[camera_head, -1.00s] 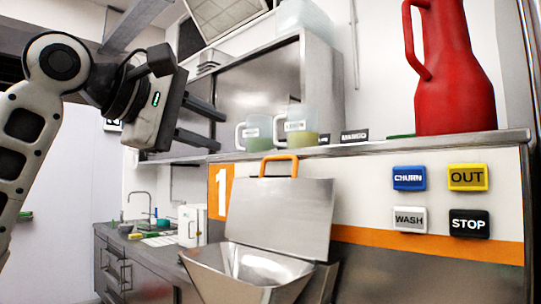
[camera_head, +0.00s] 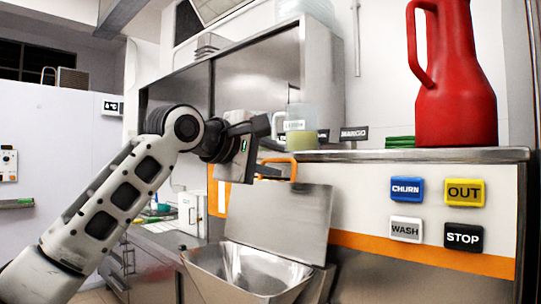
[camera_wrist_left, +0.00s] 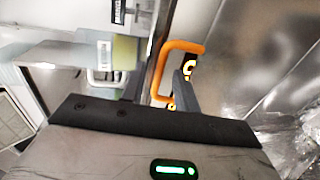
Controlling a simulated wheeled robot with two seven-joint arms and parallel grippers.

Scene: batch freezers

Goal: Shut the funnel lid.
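The funnel lid (camera_head: 285,218) is a flat steel panel standing raised behind the open steel funnel (camera_head: 213,262) in the head view. Its orange handle (camera_head: 294,167) is on the top edge, partly hidden by my left gripper (camera_head: 272,148). That gripper is open, its fingers at the handle's height in the picture. In the left wrist view the handle (camera_wrist_left: 186,46) shows just beyond and between the two spread fingers (camera_wrist_left: 157,88). I cannot tell whether they touch it. The lid (camera_wrist_left: 232,62) shows on the right there. My right gripper is not in view.
A steel shelf (camera_head: 430,155) runs above the funnel, bearing a jug (camera_head: 302,125) and a big red jug (camera_head: 452,90). Several buttons, including the STOP button (camera_head: 463,237), sit on the front panel at right. A sink counter is behind my left arm.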

